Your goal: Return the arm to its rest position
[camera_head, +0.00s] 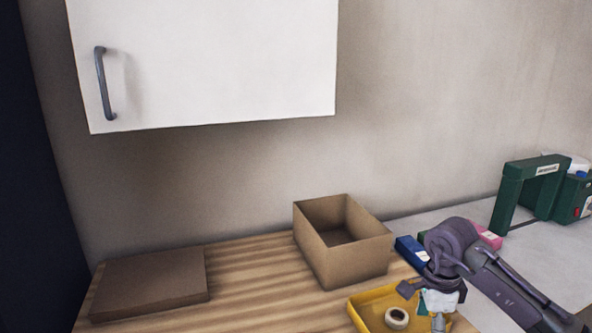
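My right arm comes in from the lower right. Its gripper (430,304) points down over the yellow tray (359,315) at the bottom edge of the view. A small white and teal piece (440,300) shows at the fingers. I cannot tell whether it is held or lies behind them, nor whether the fingers are open or shut. My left arm and gripper are not in view.
An open, empty-looking cardboard box (345,262) stands behind the tray. A beige ring (397,318) lies in the tray. Blue (411,251) and pink (487,236) boxes flank my arm. A flat brown box (150,283) is at left, a green machine (540,190) at right, a white cabinet (210,60) above.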

